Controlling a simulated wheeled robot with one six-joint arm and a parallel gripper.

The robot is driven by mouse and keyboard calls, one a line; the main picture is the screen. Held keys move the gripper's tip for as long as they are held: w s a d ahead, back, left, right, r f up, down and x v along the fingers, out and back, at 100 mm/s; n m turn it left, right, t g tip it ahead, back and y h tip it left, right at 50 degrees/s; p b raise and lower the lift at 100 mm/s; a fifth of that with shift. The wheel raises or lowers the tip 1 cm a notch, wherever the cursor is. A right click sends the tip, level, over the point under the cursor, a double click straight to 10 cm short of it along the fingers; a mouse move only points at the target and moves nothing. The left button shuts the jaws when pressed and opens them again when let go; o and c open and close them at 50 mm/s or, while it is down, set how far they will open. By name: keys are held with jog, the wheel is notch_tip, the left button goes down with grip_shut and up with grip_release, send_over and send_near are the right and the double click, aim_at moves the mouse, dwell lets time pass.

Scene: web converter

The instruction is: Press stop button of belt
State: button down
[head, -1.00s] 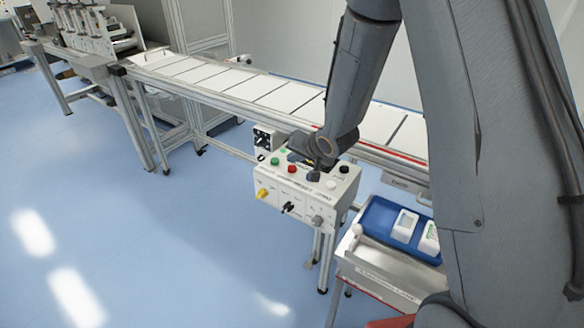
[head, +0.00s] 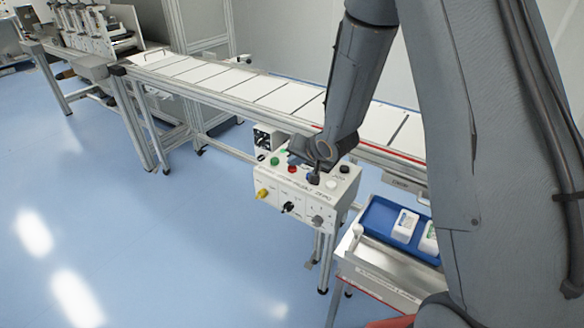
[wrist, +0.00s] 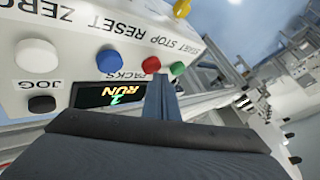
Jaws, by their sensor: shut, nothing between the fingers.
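The control box (head: 300,198) stands on a post in front of the belt. Its red button, labelled STOP, shows in the head view (head: 291,168) and in the wrist view (wrist: 151,64). A green START button (wrist: 177,68) and a blue RESET button (wrist: 108,60) flank it. My gripper (head: 314,178) is shut and empty, pointing down over the box top, to the right of the red button in the head view. In the wrist view its fingertips (wrist: 160,80) appear just below the red button; no contact is evident. The display (wrist: 108,94) reads RUN, upside down.
A white ZERO button (wrist: 36,55) and black JOG button (wrist: 42,104) are also on the panel. Knobs (head: 288,207) line its front. The belt (head: 275,90) runs behind. A blue tray (head: 376,217) with white packs sits right. Floor at left is clear.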

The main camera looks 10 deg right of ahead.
aim_at(294, 169)
jog(key=shift+f, duration=0.5)
dwell(0.4)
jog(key=shift+r, duration=0.1)
jog(key=shift+r+p, duration=0.85)
jog(key=shift+r, duration=0.1)
notch_tip(294, 169, up, 5)
jog(key=p, duration=0.4)
jog(key=shift+p, duration=0.4)
dwell(0.4)
